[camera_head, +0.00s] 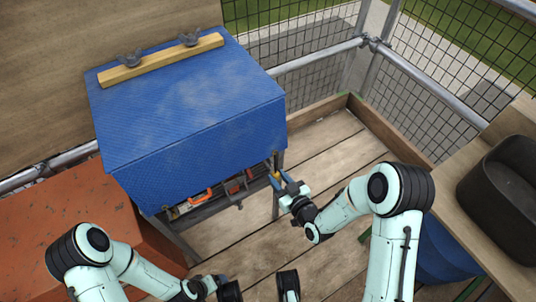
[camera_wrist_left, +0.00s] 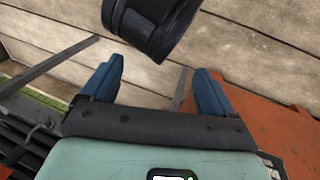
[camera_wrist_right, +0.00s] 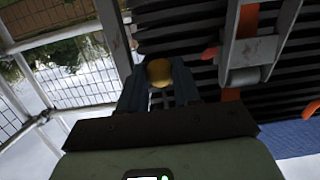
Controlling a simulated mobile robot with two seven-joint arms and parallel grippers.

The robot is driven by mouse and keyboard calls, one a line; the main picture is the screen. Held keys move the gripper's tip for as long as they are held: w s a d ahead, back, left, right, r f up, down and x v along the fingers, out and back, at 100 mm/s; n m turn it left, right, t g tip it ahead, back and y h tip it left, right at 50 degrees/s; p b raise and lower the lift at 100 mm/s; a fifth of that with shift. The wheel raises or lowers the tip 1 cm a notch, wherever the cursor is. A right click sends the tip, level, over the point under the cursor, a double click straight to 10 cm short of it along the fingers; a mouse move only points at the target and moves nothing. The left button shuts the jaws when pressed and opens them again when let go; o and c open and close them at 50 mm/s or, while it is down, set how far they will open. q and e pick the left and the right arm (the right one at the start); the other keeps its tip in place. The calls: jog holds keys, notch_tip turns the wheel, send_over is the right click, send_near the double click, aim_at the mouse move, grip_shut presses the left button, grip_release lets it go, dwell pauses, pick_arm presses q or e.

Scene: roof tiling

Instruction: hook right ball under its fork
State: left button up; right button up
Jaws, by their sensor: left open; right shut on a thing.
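My right gripper (camera_head: 278,180) is at the front right corner of the blue cover (camera_head: 190,105), just below its lower edge. In the right wrist view its blue fingers (camera_wrist_right: 159,88) are shut on a small yellow ball (camera_wrist_right: 159,72), which shows between the tips. A dark upright post stands just beyond the ball, to its left. I cannot clearly make out the ball's fork or cord. My left gripper (camera_wrist_left: 156,90) is open and empty, with its two blue fingers apart over the plank floor.
A yellow batten (camera_head: 162,60) with two dark fittings lies on the cover. Under the cover is a rack with an orange-handled item (camera_head: 197,196). A grey metal bracket (camera_wrist_right: 250,50) is near the right gripper. An orange box (camera_head: 75,220) stands left; plank floor (camera_head: 330,150) is open.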

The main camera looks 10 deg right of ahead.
pick_arm(q)
jog(key=shift+w+a+f+t+b, duration=0.2)
jog(key=shift+w+a+f+b, duration=0.2)
jog(key=shift+w, duration=0.2)
jog(key=shift+w+a+f+t+b, duration=0.2)
jog(key=shift+w+f+b, duration=0.1)
jog(key=shift+w+f, duration=0.25)
pick_arm(e)
jog(key=shift+f, duration=1.05)
pick_arm(q)
jog(key=shift+r, duration=0.1)
jog(key=shift+f, duration=0.2)
jog(key=shift+f+b, duration=0.9)
jog(key=shift+b, duration=0.05)
pick_arm(e)
jog(key=shift+r+x, duration=0.2)
jog(key=shift+x, duration=0.95)
jog(key=shift+r+x, duration=0.15)
jog(key=shift+x, duration=1)
jog(key=shift+w, duration=0.1)
pick_arm(q)
jog(key=shift+f, duration=0.2)
pick_arm(e)
jog(key=shift+a+f, duration=0.1)
